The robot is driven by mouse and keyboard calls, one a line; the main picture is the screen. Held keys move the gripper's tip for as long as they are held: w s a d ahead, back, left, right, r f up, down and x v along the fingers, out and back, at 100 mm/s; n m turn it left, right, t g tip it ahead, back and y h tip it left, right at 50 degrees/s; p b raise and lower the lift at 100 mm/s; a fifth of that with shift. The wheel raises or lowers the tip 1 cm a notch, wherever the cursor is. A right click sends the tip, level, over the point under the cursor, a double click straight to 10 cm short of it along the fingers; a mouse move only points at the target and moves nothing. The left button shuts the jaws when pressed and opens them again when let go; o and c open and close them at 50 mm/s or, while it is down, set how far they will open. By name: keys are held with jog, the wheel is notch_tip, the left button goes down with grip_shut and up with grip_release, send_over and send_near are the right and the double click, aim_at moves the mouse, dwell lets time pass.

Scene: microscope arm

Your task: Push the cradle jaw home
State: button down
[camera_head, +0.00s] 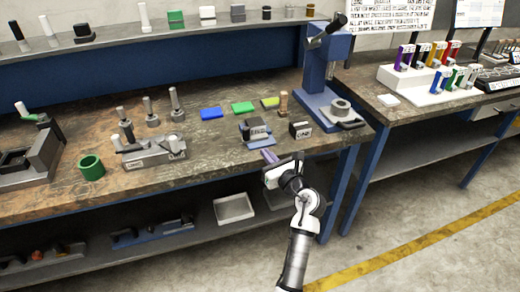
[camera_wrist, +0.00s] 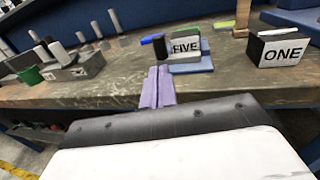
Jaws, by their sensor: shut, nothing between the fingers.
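My gripper (camera_head: 268,154) has purple fingers, shut together with nothing between them. In the wrist view the fingertips (camera_wrist: 159,70) point at the bench top, in front of and left of the block labelled FIVE. This block (camera_wrist: 186,46) stands over a blue base (camera_wrist: 192,68); together they look like the cradle, and the block also shows in the head view (camera_head: 257,133). I cannot tell which part is its jaw or whether it is seated. The fingertips appear apart from it.
A dark block labelled ONE (camera_head: 300,130) stands to the right. A blue press (camera_head: 316,75) rises behind it. Blue (camera_head: 211,113) and green (camera_head: 243,107) pads lie behind.

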jog(key=shift+b+v, duration=0.4)
jog(key=shift+v, duration=1.8)
